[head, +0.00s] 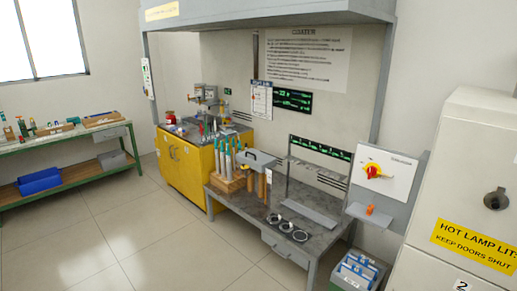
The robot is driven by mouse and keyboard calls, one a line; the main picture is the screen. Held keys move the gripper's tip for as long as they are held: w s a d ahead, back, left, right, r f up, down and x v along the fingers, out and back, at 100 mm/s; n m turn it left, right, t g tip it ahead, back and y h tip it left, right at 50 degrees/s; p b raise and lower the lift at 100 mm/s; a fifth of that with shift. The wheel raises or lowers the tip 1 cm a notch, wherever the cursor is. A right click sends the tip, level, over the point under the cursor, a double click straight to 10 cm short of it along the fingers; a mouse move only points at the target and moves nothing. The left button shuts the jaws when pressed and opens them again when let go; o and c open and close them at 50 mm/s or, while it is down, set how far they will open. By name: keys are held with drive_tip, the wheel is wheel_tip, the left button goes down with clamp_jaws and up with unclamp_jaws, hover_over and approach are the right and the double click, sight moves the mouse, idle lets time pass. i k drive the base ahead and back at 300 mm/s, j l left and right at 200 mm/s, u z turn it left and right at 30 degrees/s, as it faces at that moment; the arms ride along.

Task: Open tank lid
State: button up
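A grey box-like piece with a flat top and a dark handle (261,158) stands at the back of the grey bench (240,207), in the middle of the head view. It looks like the tank with its lid, and the top appears closed, but it is small in the picture. Three dark round openings with pale rims (287,227) are set in the bench's front right part. I cannot tell whether they belong to the tank. My gripper is not in view.
A wooden rack (230,180) with several pale blue-green rods stands left of the grey piece. A yellow cabinet (190,160) is farther left, a white cabinet (460,190) at right. A bin with blue items (357,271) sits low at right. Tiled floor (130,225) is clear in front.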

sight(258, 160)
drive_tip(key=i+j+u, duration=0.1)
drive_tip(key=i+u, duration=0.15)
drive_tip(key=i, duration=0.3)
drive_tip(key=i+u, duration=0.25)
drive_tip(key=i, duration=0.35)
drive_tip(key=i+l+u, duration=0.2)
drive_tip(key=i, duration=0.35)
drive_tip(key=i+l+u, duration=0.25)
drive_tip(key=i, duration=0.3)
drive_tip(key=i+j+z, duration=0.2)
drive_tip(key=i, duration=0.25)
drive_tip(key=i+z, duration=0.2)
drive_tip(key=i, duration=0.3)
drive_tip(key=i+l+z, duration=0.1)
drive_tip(key=i+z, duration=0.75)
